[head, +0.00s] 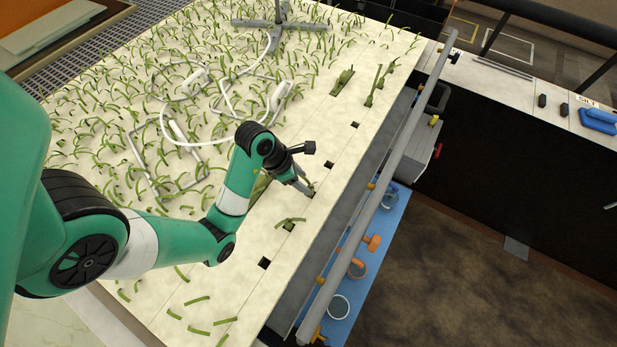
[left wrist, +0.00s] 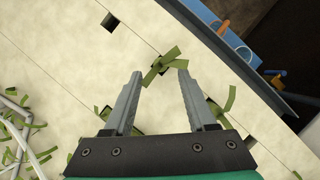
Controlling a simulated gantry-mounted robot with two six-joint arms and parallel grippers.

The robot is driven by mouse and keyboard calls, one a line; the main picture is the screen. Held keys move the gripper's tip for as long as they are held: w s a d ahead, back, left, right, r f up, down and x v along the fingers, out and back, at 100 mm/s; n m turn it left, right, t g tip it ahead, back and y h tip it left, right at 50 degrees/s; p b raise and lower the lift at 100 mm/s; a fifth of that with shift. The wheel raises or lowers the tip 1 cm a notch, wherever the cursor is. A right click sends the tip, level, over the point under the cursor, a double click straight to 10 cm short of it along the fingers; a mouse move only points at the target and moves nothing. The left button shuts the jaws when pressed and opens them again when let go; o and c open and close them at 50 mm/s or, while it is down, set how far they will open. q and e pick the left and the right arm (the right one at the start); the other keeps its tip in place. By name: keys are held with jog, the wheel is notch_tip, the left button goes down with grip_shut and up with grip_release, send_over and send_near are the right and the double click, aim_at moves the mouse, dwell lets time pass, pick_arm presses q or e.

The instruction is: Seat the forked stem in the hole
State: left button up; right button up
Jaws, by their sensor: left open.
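A green forked stem (head: 290,220) lies on the pale board (head: 250,300), over or beside a small dark square hole (head: 289,227). In the left wrist view the stem (left wrist: 160,65) shows just beyond and between the two fingertips and partly covers that hole. My left gripper (head: 309,191) is open and points down at the board, one hole farther up the row from the stem. In the left wrist view its fingers (left wrist: 161,71) stand apart with nothing visibly gripped. I cannot tell their exact height above the board. My right gripper is not in view.
More square holes run along the board, one empty (head: 264,263). Upright green stems (head: 376,85) fill holes farther up. Many stems and a white looped tube (head: 190,143) cover the left. A grey rail (head: 385,165) borders the right edge. Loose stem pieces (head: 198,331) lie near.

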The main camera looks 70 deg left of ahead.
pick_arm(q)
jog(key=p+v, duration=0.4)
jog(key=v, duration=0.2)
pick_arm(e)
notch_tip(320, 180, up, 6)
